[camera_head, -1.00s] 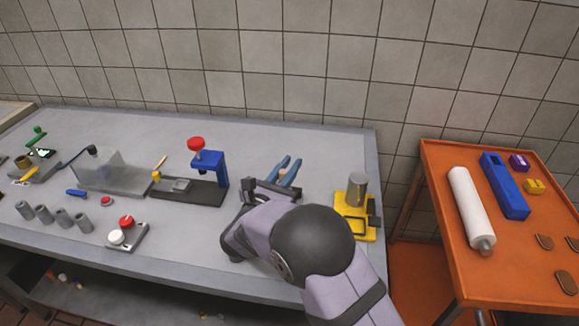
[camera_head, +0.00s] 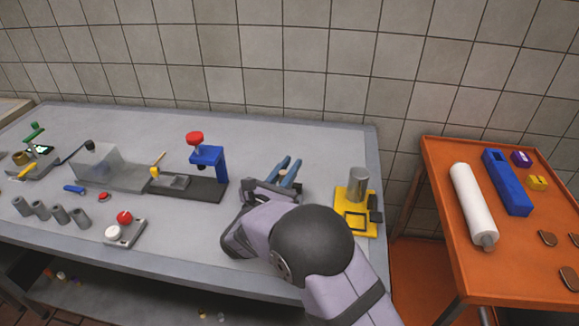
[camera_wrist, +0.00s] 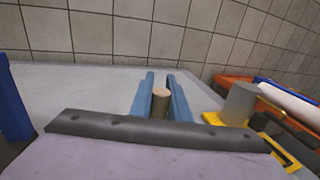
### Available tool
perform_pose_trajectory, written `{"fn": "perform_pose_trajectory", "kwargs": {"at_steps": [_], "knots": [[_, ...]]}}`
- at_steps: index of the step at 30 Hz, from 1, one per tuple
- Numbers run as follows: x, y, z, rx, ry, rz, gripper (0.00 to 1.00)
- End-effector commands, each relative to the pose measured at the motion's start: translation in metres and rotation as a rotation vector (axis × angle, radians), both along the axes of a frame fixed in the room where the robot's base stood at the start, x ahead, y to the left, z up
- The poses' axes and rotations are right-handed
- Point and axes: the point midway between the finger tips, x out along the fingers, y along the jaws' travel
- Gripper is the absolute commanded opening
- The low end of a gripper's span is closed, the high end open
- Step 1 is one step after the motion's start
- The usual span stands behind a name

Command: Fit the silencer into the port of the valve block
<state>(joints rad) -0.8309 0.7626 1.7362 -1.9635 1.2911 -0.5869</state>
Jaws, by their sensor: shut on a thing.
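My gripper (camera_head: 290,164) has blue fingers and is over the grey bench, right of its middle. It is shut on a short tan cylinder, which I take to be the silencer (camera_wrist: 160,103). The silencer sits between the fingers in the wrist view and shows small in the head view (camera_head: 281,174). Its lower end is hidden. At the far left of the bench is a small assembly with a green handle (camera_head: 33,131) and a brass-coloured round part (camera_head: 20,158). I cannot tell whether this is the valve block, and no port is discernible.
A yellow stand with a grey cylinder (camera_head: 358,183) is close right of my gripper. A blue press with a red knob (camera_head: 207,156) stands to its left. Several grey cylinders (camera_head: 59,213) and a button box (camera_head: 125,230) lie front left. An orange table (camera_head: 447,170) stands right.

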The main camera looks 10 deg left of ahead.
Motion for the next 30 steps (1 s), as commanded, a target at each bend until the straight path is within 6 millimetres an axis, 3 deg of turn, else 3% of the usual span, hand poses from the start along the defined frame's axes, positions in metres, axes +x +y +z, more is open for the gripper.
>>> {"fn": "perform_pose_trajectory", "kwargs": {"at_steps": [13, 30], "knots": [[0.000, 0.000, -0.005, 0.000, 0.002, 0.000, 0.00], [0.000, 0.000, 0.010, -0.001, 0.001, 0.000, 0.00]]}}
